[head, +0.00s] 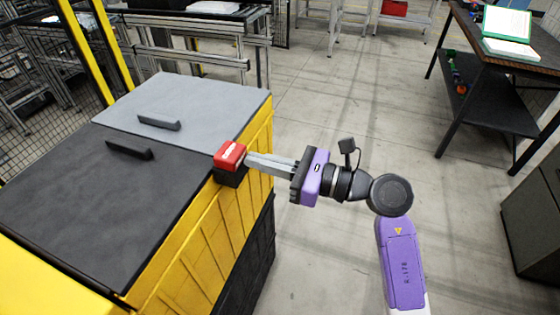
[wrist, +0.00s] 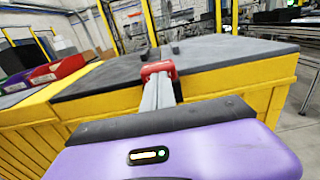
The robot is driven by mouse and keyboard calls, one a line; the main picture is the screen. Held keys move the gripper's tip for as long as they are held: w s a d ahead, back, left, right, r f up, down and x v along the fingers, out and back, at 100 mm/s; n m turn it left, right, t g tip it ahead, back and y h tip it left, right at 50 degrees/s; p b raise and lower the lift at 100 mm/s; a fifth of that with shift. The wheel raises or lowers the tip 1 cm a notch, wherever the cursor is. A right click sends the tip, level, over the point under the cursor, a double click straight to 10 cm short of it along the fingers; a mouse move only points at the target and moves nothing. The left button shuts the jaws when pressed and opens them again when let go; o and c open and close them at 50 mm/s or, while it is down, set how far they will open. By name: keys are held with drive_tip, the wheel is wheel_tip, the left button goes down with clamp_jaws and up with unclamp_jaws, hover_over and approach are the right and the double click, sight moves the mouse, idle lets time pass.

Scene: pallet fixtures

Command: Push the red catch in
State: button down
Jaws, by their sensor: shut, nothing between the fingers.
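The red catch (head: 230,155) sits on a black block at the upper edge of the yellow fixture (head: 206,235), beside the seam between two lids. My gripper (head: 249,161) is shut and empty, with its fingertips at the outer face of the catch. In the wrist view the red catch (wrist: 157,70) is directly ahead of the closed fingers (wrist: 158,80). The fingertips look to touch it or lie very close; I cannot tell which. Part of the catch's face is hidden behind the fingers.
A dark lid (head: 75,195) and a grey lid (head: 185,105), each with a black handle, cover the fixture. A dark workbench (head: 500,55) with a green-framed item stands at the right. The concrete floor (head: 300,120) beside the fixture is clear.

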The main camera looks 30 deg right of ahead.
sight(241, 157)
drive_tip(key=shift+w+a, duration=0.25)
drive_tip(key=shift+w, duration=0.1)
drive_tip(key=shift+p+x, duration=0.35)
drive_tip(key=shift+x, duration=1.4)
